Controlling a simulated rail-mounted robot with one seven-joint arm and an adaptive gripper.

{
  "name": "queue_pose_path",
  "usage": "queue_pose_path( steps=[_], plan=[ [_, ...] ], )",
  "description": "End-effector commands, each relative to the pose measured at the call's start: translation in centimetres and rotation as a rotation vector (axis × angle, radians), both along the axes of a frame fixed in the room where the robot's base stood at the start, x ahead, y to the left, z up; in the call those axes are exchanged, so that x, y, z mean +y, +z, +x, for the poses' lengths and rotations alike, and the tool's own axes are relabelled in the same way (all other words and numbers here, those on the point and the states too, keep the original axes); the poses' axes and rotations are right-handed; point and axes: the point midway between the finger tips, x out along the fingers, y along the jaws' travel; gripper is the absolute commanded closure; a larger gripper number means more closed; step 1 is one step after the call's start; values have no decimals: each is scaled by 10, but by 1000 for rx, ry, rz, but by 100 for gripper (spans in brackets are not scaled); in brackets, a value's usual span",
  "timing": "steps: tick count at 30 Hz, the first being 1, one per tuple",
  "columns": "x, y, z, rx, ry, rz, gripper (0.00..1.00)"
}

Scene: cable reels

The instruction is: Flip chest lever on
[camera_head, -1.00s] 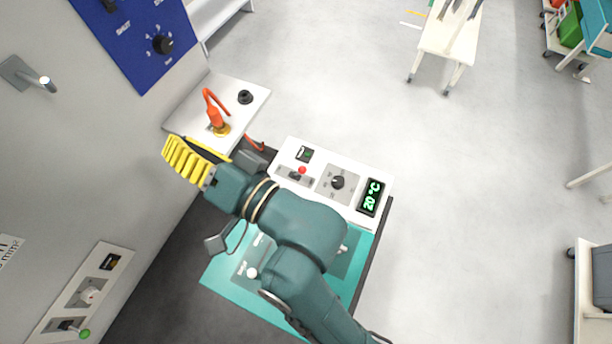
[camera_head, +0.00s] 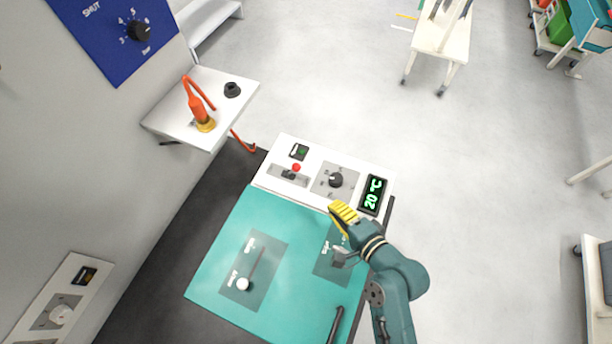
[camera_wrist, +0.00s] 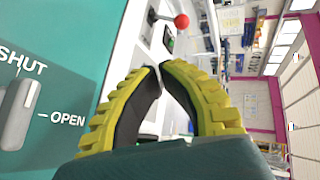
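The teal chest (camera_head: 220,262) has a white control strip (camera_head: 268,182) along its far edge. A small lever with a red ball (camera_head: 296,167) stands on a grey plate at the strip's left part. In the wrist view the red ball (camera_wrist: 181,21) shows at the top, beyond my fingertips and apart from them. My gripper (camera_head: 339,208), with yellow ribbed fingers, is above the chest's right part, right of and nearer than the red-ball lever. Its fingertips (camera_wrist: 160,68) are drawn together with nothing held. The lever's on and off marks are too small to read.
A dark knob (camera_head: 336,180) and a 20 °C display (camera_head: 372,195) sit right of the lever. The lid carries a white-ball slider (camera_head: 243,284) and a grey SHUT/OPEN handle (camera_wrist: 18,112). A shelf (camera_head: 226,110) with an orange tool (camera_head: 200,108) stands at the back left.

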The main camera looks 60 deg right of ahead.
Motion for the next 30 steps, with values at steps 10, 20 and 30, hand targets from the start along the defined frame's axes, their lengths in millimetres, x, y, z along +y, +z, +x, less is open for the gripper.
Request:
queue_pose_path(
  steps=[10, 20, 30],
  plan=[
    [-20, -19, 48, 0, 5, -2, 100],
    [-46, -31, 106, -1, 3, -3, 100],
    [-53, -31, 120, 0, 1, 0, 100]
  ],
)
